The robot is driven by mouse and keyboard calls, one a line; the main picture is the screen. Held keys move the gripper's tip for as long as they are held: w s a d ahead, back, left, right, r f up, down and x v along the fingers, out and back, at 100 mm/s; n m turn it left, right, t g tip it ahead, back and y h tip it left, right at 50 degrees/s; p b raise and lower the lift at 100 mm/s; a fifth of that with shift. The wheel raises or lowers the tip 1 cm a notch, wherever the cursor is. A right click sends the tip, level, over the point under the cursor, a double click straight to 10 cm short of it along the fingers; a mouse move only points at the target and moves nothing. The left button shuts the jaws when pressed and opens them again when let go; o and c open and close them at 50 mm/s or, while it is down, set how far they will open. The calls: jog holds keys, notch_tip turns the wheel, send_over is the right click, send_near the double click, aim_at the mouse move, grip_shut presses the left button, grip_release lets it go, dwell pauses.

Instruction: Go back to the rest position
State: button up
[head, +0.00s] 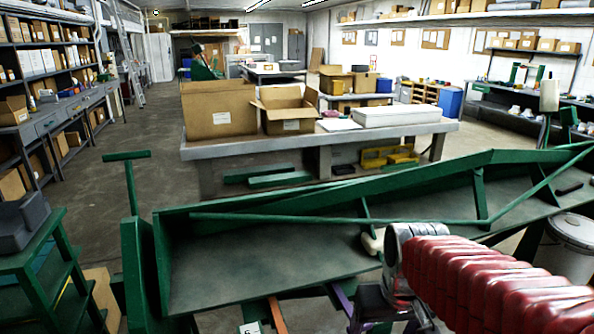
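My arm in its red ribbed sleeve (490,283) reaches in from the lower right and ends in a silver metal collar over the front edge of the green sheet-metal bender (270,262). Dark metal parts of mine show below the collar, at the bottom of the view. My gripper's fingers cannot be made out, so I cannot tell whether they are open or shut. A small cream-coloured piece shows just left of the collar; what it is cannot be told.
The long green bender spans the foreground. Behind it a grey workbench (245,150) carries cardboard boxes (219,107) and a white box (395,115). A green stand (55,262) is at left, a grey bin (572,245) at right. Floor is clear at left centre.

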jog(key=s+r+t, duration=0.3)
jog(key=s+r, duration=0.2)
jog(key=s, duration=0.4)
jog(key=shift+a, duration=0.3)
dwell(2.0)
